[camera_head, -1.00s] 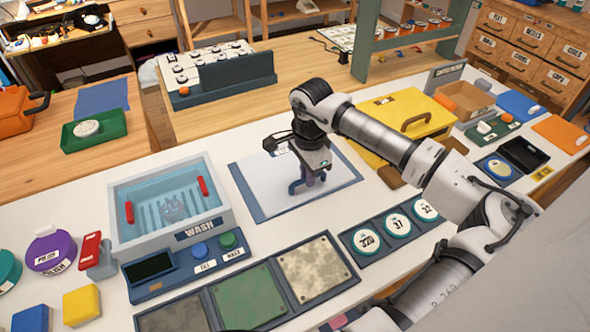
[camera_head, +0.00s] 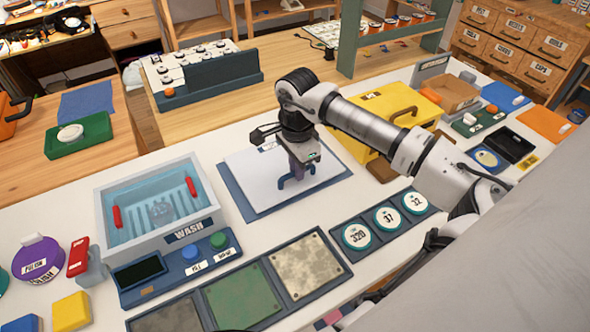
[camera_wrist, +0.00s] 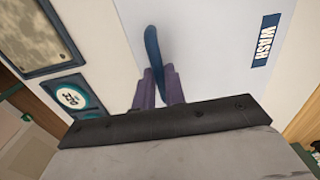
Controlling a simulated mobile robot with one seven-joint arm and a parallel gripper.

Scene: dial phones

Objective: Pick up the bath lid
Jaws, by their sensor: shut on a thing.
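The bath lid (camera_head: 250,178) is a flat white panel with a blue arched handle, and it sits over a blue mat (camera_head: 272,208). A blue WASH label (camera_wrist: 265,38) shows on it in the wrist view. My gripper (camera_head: 298,172) is over the lid, its purple fingers shut on the handle (camera_wrist: 153,48). The lid looks raised a little above the mat, roughly level. The wash bath (camera_head: 125,238), a grey open tub with blue water and red handles, stands left of the lid.
A control box (camera_head: 165,278) with blue and green buttons lies before the bath. Textured plates (camera_head: 243,294) and numbered discs (camera_head: 357,236) lie in front of the lid. A yellow case (camera_head: 400,113) stands close on the right. White tabletop shows between bath and mat.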

